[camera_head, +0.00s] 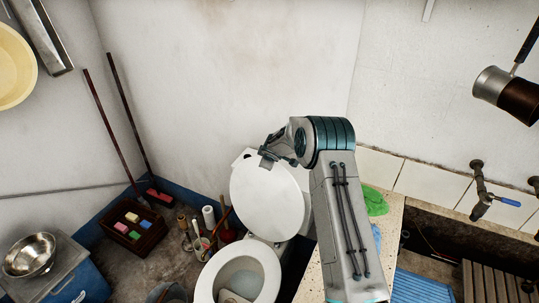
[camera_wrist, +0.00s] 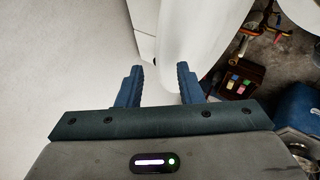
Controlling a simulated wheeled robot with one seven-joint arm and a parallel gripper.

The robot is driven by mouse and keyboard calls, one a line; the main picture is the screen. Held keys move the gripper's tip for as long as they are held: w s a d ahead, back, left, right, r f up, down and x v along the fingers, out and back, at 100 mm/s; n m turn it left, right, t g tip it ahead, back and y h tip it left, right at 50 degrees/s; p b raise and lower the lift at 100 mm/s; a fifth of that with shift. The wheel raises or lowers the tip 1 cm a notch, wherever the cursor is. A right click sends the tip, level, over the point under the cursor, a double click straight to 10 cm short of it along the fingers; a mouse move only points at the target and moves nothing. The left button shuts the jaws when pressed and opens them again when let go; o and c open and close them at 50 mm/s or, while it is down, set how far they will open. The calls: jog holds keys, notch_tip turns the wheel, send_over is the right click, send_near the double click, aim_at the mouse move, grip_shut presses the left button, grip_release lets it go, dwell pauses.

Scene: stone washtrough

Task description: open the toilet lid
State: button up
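The white toilet (camera_head: 204,285) stands at the bottom centre of the head view, its bowl uncovered. Its oval lid (camera_head: 265,205) is raised and stands steeply above the back of the bowl. My gripper (camera_head: 267,157) is at the lid's upper edge in the head view, partly hidden behind my wrist. In the wrist view my gripper (camera_wrist: 159,86) has its two blue fingers apart, with no object clearly held. The white lid (camera_wrist: 205,35) lies just beyond the fingers, close to the right one. I cannot tell whether they touch.
A crate (camera_head: 133,230) with coloured blocks, brooms (camera_head: 103,125) and bottles stand left of the toilet. A steel bowl (camera_head: 30,256) sits on a blue box (camera_head: 75,285). A stone counter (camera_head: 385,235) and a trough with a tap (camera_head: 482,195) are on the right.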

jog(key=b+v, duration=0.2)
jog(key=v, duration=1)
jog(key=shift+s+r+b, duration=0.15)
jog(key=shift+r+b, duration=0.2)
jog(key=shift+r, duration=0.05)
jog(key=shift+a, duration=0.15)
jog(key=s+d+r+m+g+h, duration=0.1)
jog(key=s+d+r+m, duration=0.2)
jog(key=s, duration=0.4)
jog(key=s+d+r+m+h+b, duration=0.1)
jog(key=s+d+r+m, duration=0.1)
jog(key=s+r, duration=0.4)
jog(key=s+d+r+m+g+h, duration=0.1)
jog(key=s+d+r+m, duration=0.15)
jog(key=s, duration=0.55)
jog(key=s+m+g+y+b, duration=0.1)
jog(key=s+m, duration=0.4)
jog(key=s, duration=1.8)
jog(key=shift+d+f+m+g+y, duration=0.15)
jog(key=shift+f+m+g+y, duration=0.2)
jog(key=shift+g+y, duration=0.3)
jog(key=shift+w, duration=0.1)
